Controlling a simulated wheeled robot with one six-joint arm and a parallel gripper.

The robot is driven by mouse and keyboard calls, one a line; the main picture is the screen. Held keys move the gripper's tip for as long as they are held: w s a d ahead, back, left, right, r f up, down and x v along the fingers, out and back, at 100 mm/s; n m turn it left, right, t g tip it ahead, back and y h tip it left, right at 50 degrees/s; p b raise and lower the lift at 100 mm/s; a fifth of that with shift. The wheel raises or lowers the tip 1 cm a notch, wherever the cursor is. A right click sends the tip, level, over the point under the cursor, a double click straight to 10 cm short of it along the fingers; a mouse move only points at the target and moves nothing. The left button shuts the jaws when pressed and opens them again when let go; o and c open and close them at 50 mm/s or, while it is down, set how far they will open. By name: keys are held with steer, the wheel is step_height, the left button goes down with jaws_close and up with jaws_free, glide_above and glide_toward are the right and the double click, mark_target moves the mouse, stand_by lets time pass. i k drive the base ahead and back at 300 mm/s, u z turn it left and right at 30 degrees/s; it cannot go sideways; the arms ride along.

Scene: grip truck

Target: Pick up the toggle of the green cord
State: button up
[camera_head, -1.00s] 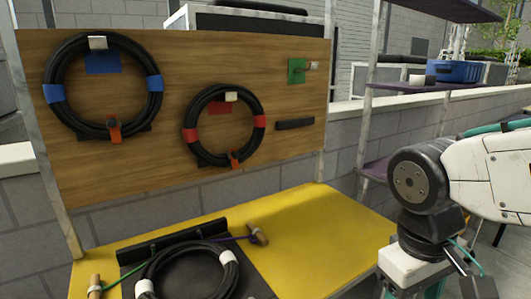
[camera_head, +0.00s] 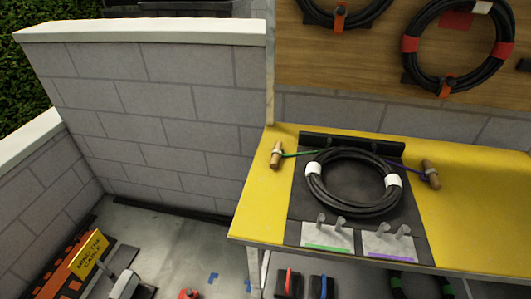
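The green cord (camera_head: 299,154) runs left from the black cable coil (camera_head: 357,207) on the yellow table. Its wooden toggle (camera_head: 276,154) lies at the cord's left end, on the yellow surface near the table's left side. A purple cord (camera_head: 405,169) runs right from the coil to another wooden toggle (camera_head: 431,174). White bands wrap the coil on its left and right. My gripper is not in view now.
Two metal-pegged plates, one green-edged (camera_head: 327,237) and one purple-edged (camera_head: 387,243), sit at the table's front. A wooden board (camera_head: 400,55) with hung coils stands behind. A block wall (camera_head: 150,110) is at left. A "mind the cable" sign (camera_head: 88,252) stands low left.

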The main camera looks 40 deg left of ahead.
mark_target(278, 152)
steer(key=u, duration=1.45)
steer(key=k, duration=0.35)
steer(key=u, duration=0.8)
steer(key=i, duration=0.7)
steer(key=z, duration=0.8)
steer(key=i, duration=0.5)
steer(key=z, duration=0.55)
